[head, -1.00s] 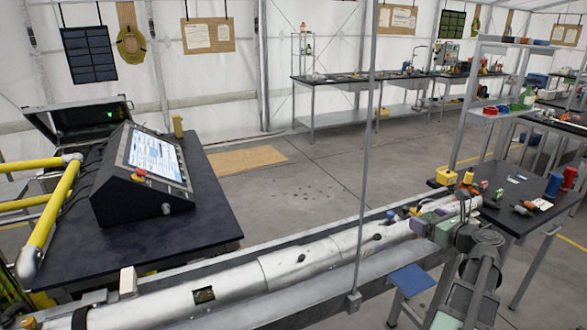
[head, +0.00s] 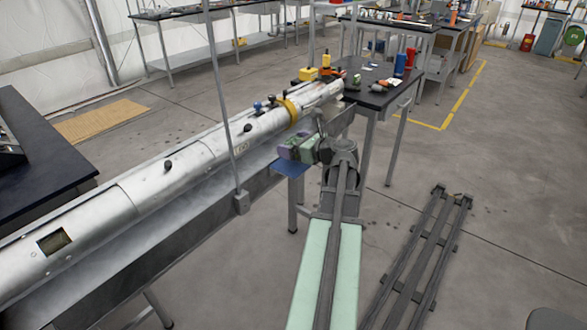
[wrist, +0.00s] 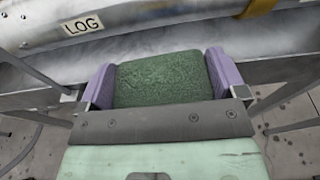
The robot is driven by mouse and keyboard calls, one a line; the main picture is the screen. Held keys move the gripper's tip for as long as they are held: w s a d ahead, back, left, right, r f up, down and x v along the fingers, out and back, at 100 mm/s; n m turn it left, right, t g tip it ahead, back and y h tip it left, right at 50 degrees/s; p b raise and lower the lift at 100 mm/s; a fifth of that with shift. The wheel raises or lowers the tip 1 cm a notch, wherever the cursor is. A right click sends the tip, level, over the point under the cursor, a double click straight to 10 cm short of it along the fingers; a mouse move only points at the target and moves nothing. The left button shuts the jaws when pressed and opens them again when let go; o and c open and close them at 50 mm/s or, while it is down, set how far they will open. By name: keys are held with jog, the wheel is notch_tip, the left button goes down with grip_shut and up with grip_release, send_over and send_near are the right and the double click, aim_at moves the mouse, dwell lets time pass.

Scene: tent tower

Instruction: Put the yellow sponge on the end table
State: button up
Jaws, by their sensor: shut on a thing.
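My gripper (head: 303,147) has purple fingers and is shut on a sponge with a rough dark green face (wrist: 158,78). In the wrist view the green face fills the gap between both fingers; no yellow side shows. The gripper holds it in the air beside the long silver tube. The table at the tube's far end, likely the end table (head: 372,97), has a dark top and stands beyond my gripper, up and to the right in the head view.
The silver tube (head: 150,190) runs along the left, with a thin upright post (head: 228,100) in front. The far table carries a yellow block (head: 308,73), a red cylinder (head: 410,58), a blue cylinder (head: 400,65) and small items; part of its front is bare. Open floor (head: 500,150) lies right.

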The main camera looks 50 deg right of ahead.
aim_at(294, 163)
notch_tip(294, 163, down, 4)
jog(key=b, duration=0.4)
jog(key=shift+r, duration=0.25)
jog(key=shift+f, duration=0.2)
jog(key=o, duration=0.4)
jog(key=shift+o, duration=0.9)
jog(key=s+r+p, duration=0.2)
jog(key=s, duration=0.8)
jog(key=shift+s+r, duration=0.15)
jog(key=shift+s, duration=0.15)
